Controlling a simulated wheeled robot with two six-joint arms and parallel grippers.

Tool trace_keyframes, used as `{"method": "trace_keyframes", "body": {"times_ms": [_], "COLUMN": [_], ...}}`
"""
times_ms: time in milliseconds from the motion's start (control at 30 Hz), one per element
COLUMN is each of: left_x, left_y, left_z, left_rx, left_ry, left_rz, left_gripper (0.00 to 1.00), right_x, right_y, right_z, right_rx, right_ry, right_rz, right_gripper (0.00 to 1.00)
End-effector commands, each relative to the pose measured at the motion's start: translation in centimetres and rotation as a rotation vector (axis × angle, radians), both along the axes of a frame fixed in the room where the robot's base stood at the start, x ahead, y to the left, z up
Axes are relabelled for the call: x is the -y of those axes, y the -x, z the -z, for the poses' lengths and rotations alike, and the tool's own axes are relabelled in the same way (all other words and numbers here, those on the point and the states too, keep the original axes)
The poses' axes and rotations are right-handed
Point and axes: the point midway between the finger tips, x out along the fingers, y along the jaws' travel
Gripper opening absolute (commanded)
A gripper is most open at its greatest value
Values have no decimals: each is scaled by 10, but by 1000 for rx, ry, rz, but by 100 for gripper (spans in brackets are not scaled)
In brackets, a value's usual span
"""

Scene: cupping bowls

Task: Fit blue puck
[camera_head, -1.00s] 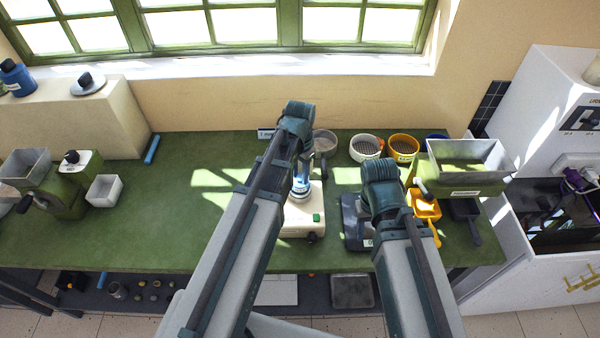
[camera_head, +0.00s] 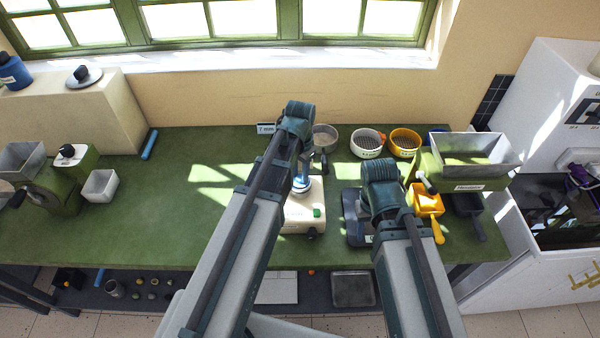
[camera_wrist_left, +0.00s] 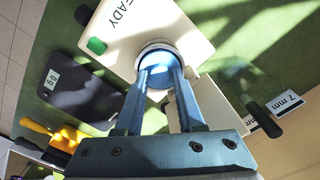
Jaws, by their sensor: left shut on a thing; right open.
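The blue puck (camera_wrist_left: 158,72) sits at the round white collar (camera_wrist_left: 157,50) on top of a cream machine with a green button (camera_wrist_left: 96,46) and the word READY. My left gripper (camera_wrist_left: 158,78) is shut on the puck from above; how deep the puck sits in the collar is hard to tell. In the head view, my left gripper (camera_head: 303,172) and a bit of blue show above the cream machine (camera_head: 306,216). My right gripper (camera_head: 364,208) hangs over a dark scale, its fingers mostly hidden behind its own wrist.
The dark scale (camera_wrist_left: 75,92) lies beside the cream machine. Sieve bowls (camera_head: 366,143) stand at the back, with a grey tray (camera_head: 472,150) and a yellow scoop (camera_head: 426,200) to the right. A 7 mm label (camera_wrist_left: 286,103) stands near the machine.

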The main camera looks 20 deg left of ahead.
Motion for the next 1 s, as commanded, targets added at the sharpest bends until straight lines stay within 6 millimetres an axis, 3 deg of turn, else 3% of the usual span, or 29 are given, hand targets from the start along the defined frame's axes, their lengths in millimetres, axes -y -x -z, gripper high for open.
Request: {"method": "trace_keyframes", "body": {"times_ms": [733,767,933,1000], "left_x": [0,0,0,0], "left_y": [0,0,0,0], "left_z": [19,19,19,19], "left_rx": [0,0,0,0], "left_ry": [0,0,0,0], "left_rz": [0,0,0,0], "left_gripper": [0,43,72,72], "right_x": [0,0,0,0], "right_y": [0,0,0,0], "right_z": [19,19,19,19], "right_rx": [0,0,0,0], "right_ry": [0,0,0,0], "right_rz": [0,0,0,0], "right_gripper": [50,50,50,50]}}
